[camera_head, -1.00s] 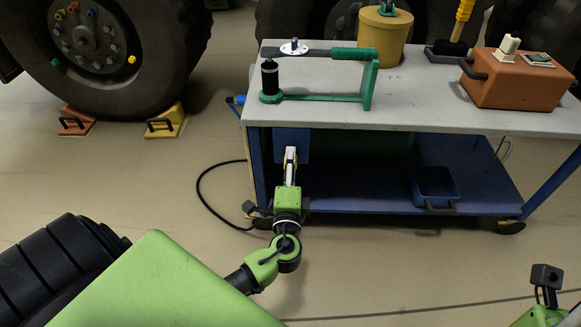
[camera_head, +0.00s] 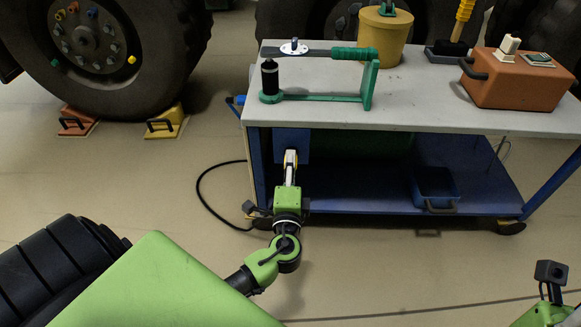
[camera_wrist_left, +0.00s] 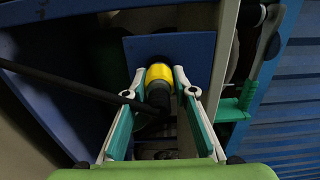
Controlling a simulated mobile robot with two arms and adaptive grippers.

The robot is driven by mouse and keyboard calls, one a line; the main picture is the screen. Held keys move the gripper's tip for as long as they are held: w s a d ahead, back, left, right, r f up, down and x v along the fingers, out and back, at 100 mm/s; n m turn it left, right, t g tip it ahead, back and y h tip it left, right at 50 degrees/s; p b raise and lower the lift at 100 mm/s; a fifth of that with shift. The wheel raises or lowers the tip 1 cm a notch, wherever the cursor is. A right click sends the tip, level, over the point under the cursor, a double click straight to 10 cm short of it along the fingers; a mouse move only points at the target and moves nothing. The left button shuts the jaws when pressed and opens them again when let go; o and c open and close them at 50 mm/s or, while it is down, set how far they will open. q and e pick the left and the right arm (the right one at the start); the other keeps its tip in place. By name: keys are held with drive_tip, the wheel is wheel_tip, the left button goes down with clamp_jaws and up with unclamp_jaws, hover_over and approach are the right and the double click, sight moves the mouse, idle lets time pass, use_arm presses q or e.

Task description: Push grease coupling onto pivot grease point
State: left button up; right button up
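A yellow-collared black coupling (camera_wrist_left: 159,74) sits in front of a blue panel in the left wrist view. I take it for the grease coupling. My left gripper (camera_wrist_left: 160,80) has its two fingers against both sides of the yellow collar, shut on it. In the head view my left gripper (camera_head: 290,157) is at the blue box (camera_head: 292,143) under the cart top. The fingers mostly hide the coupling there. I cannot make out the pivot grease point with certainty. My right gripper's fingers are out of view; only a bit of that arm shows at lower right.
A wheeled cart (camera_head: 440,118) carries a green stand (camera_head: 369,85) with a lever, a tan bucket (camera_head: 383,38) and an orange box (camera_head: 517,82). A black hose (camera_head: 202,186) loops on the floor. A blue bin (camera_head: 434,187) is on the lower shelf. Large tyres stand behind.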

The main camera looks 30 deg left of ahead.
use_arm(q)
clamp_jaws()
drive_tip(key=shift+s+d+f, duration=0.1)
drive_tip(key=shift+s+d, duration=0.1)
drive_tip(key=shift+s, duration=0.1)
idle(0.3)
drive_tip(key=shift+v, duration=1.1)
drive_tip(key=v, duration=0.6)
drive_tip(key=shift+s+b, duration=0.2)
drive_tip(key=shift+b, duration=0.1)
